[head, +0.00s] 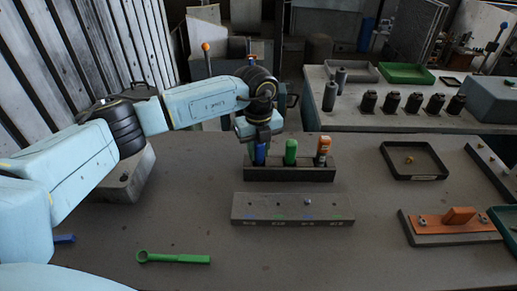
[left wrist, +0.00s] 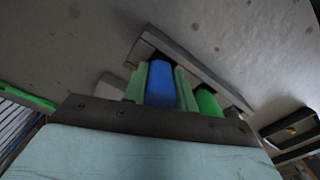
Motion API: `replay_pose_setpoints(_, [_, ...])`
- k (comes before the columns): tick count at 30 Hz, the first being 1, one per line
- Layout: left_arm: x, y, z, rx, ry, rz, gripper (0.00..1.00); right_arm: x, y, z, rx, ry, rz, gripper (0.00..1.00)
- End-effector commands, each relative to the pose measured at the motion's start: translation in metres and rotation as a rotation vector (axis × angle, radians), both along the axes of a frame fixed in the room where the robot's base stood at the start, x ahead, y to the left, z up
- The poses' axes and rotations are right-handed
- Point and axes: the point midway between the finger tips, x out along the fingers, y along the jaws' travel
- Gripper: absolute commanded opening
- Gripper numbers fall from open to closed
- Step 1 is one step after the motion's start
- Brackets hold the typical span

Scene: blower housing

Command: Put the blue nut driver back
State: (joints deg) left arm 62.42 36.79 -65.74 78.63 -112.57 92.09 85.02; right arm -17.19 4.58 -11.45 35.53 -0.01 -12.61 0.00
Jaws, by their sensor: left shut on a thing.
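The blue nut driver (head: 260,154) stands upright at the left end of the dark driver rack (head: 290,175), its lower part at or in the rack. My left gripper (head: 261,143) is above it, pointing down, shut on its handle. In the left wrist view, the blue handle (left wrist: 161,84) sits between the two green-tinted fingers of my left gripper (left wrist: 160,88). Whether the driver is fully seated is hidden. A green driver (head: 291,152) and an orange driver (head: 323,150) stand in the same rack to the right. My right gripper is not in view.
A grey block with small coloured marks (head: 292,210) lies in front of the rack. A green ring wrench (head: 173,258) lies front left. A dark tray (head: 414,161) and an orange-handled plate (head: 452,225) are at right. The table between is clear.

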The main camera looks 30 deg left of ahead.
Motion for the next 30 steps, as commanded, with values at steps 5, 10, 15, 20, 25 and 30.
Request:
replay_pose_setpoints(5, [0.0002, -0.0001, 0.0005, -0.001, -0.001, 0.000, 0.00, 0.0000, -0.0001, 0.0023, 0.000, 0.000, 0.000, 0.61])
replay_pose_setpoints(10, [0.0001, -0.0001, 0.0003, 0.000, 0.000, 0.000, 0.31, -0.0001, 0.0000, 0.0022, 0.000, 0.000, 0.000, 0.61])
replay_pose_setpoints(15, [0.0001, -0.0001, 0.0002, 0.000, 0.000, 0.000, 0.52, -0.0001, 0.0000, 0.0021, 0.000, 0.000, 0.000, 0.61])
replay_pose_setpoints(20, [0.0001, -0.0001, 0.0002, 0.000, 0.000, 0.000, 0.52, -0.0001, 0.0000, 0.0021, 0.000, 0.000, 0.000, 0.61])
replay_pose_setpoints(25, [-0.0001, 0.0000, -0.0001, 0.000, 0.000, 0.000, 0.71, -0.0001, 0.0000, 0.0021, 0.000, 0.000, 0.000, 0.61])
replay_pose_setpoints(30, [-0.0001, 0.0000, 0.0000, 0.000, 0.000, 0.000, 0.74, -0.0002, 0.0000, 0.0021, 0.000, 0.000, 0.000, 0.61])
